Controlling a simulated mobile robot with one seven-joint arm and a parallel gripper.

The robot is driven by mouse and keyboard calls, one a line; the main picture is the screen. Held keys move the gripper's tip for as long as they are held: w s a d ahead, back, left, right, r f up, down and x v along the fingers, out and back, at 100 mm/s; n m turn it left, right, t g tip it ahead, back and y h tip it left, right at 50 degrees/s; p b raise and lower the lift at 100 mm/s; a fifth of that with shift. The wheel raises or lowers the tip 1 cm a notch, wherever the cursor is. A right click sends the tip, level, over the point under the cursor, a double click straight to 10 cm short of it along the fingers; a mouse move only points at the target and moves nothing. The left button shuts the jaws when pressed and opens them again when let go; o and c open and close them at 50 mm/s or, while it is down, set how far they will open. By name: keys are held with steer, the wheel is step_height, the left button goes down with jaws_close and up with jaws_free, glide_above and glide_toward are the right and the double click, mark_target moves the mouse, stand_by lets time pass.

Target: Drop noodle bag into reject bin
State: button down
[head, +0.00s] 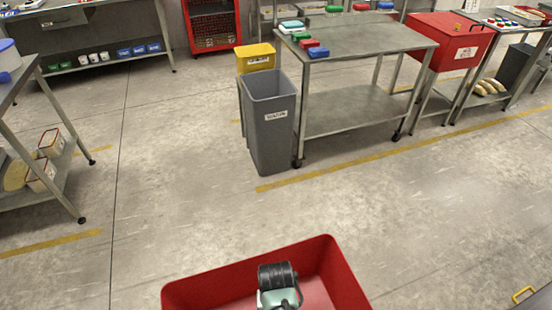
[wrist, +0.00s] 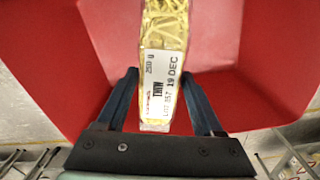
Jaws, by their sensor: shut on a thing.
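The noodle bag (wrist: 165,28) shows in the wrist view, a clear pack of yellow noodles with a white label marked 250 g and 19 DEC. My gripper (wrist: 159,76) is shut on it, with one dark finger on each side of the label end. The red reject bin (head: 225,277) is at the bottom of the head view, and its red walls (wrist: 235,50) surround the bag in the wrist view. My gripper (head: 279,288) is over the bin's opening in the head view, where the bag is hidden. I cannot tell whether the bag touches the bin.
A grey waste bin (head: 271,130) and a yellow bin (head: 255,58) stand beyond, beside a steel table (head: 370,42). A red lidded box (head: 450,38) is at the right. A steel rack (head: 65,185) stands at the left. The floor between is clear.

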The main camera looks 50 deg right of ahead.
step_height(320, 180, down, 2)
steer(key=shift+f+b, duration=0.2)
steer(key=shift+b, duration=0.65)
steer(key=shift+r, duration=0.1)
jaws_free()
step_height(320, 180, up, 13)
steer(key=p, duration=0.3)
